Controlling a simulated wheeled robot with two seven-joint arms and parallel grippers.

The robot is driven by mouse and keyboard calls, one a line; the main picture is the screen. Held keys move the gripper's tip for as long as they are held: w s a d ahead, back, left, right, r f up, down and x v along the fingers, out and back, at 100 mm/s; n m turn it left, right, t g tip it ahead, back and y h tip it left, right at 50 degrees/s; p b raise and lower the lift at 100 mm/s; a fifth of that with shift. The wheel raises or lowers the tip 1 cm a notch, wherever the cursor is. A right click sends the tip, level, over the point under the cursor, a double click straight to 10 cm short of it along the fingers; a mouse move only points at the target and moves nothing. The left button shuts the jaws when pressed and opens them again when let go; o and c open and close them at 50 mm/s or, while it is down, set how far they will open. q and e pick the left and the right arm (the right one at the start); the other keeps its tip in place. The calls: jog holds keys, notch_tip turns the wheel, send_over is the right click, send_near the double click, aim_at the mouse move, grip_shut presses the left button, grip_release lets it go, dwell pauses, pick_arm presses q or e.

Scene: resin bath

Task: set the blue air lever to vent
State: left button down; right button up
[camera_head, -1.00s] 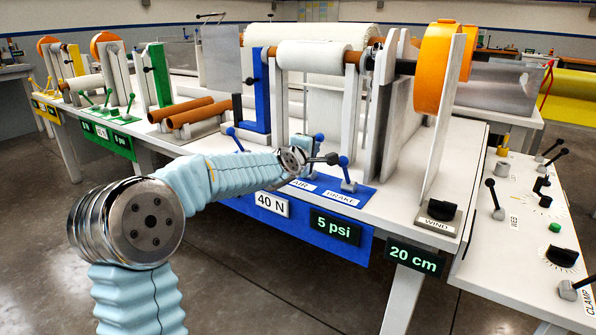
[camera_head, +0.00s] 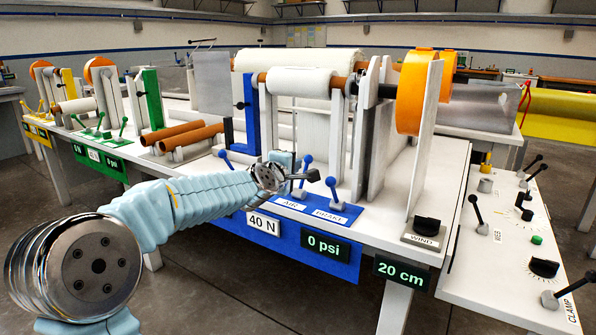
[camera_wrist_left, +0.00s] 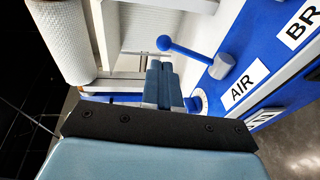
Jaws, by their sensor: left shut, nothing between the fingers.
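The blue air lever (camera_head: 306,162) stands on the blue panel behind the AIR label (camera_head: 290,204), its ball end up. In the left wrist view the air lever (camera_wrist_left: 190,53) leans from its grey pivot toward the upper left, its ball just past my fingertips. My left gripper (camera_head: 284,158) is beside the lever, on its left, partly hidden by my wrist. In the left wrist view my left gripper (camera_wrist_left: 160,68) has its fingers together and empty, apparently apart from the lever. The pressure display (camera_head: 328,246) reads 0 psi. My right gripper is out of view.
The blue brake lever (camera_head: 331,188) stands close to the right of the air lever. White rolls (camera_head: 300,80) and uprights rise behind. The wind knob (camera_head: 426,228) is at right.

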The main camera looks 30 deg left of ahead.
pick_arm(q)
jog(key=s+r+p, duration=0.1)
jog(key=s+r, duration=0.2)
jog(key=s, duration=0.2)
jog(key=shift+s+d+r, duration=0.15)
jog(key=shift+s+d, duration=0.25)
jog(key=shift+d, duration=0.05)
